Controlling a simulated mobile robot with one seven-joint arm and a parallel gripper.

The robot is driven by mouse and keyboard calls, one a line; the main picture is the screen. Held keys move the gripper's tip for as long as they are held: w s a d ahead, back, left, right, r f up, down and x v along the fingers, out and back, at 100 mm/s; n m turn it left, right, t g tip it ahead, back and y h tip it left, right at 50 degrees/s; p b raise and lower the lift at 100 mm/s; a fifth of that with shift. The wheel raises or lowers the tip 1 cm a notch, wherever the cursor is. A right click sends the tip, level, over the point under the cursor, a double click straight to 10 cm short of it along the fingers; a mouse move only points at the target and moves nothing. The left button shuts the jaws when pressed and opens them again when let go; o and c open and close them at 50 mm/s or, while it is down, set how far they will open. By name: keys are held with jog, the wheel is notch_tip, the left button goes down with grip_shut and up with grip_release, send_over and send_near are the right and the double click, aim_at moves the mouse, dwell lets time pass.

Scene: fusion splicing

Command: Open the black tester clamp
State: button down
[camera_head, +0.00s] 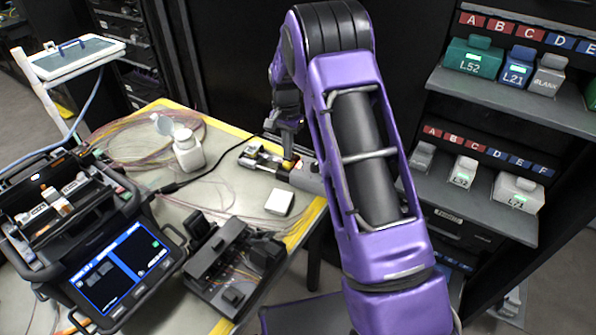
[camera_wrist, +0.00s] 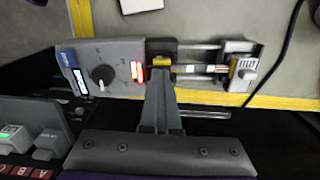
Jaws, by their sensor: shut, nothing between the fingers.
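The tester (camera_wrist: 110,65) is a grey box with a dial, a small screen and a lit red indicator, lying along the table edge. The black clamp (camera_wrist: 162,47) stands at the box's right end in the wrist view, with a yellow piece (camera_wrist: 163,69) at its front. Two rails run from it to a light grey clamp (camera_wrist: 240,68) at the right. My gripper (camera_wrist: 159,78) is shut and empty, its tips close to the yellow piece; I cannot tell whether they touch. In the head view my gripper (camera_head: 289,150) is above the tester (camera_head: 304,176), partly hiding the black clamp.
A fusion splicer (camera_head: 80,230) with a lit screen stands at the left. A black tool tray (camera_head: 225,265), a white bottle (camera_head: 186,150) and a small white box (camera_head: 279,202) are on the table (camera_head: 228,190). Shelves (camera_head: 510,100) with labelled boxes stand at the right.

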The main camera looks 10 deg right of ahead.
jog(key=shift+w+d, duration=0.2)
jog(key=shift+d, duration=0.25)
jog(key=shift+w+d+r+p, duration=0.25)
jog(key=shift+r+p, duration=0.3)
jog(key=shift+r, duration=0.15)
jog(key=shift+w+d+r+p, duration=0.15)
jog(key=shift+w+r+p, duration=0.05)
jog(key=shift+r+p, duration=0.4)
jog(key=r, duration=0.1)
jog(key=w+r, duration=0.1)
jog(key=r, duration=0.3)
jog(key=shift+w+d, duration=0.15)
jog(key=shift+d, duration=0.15)
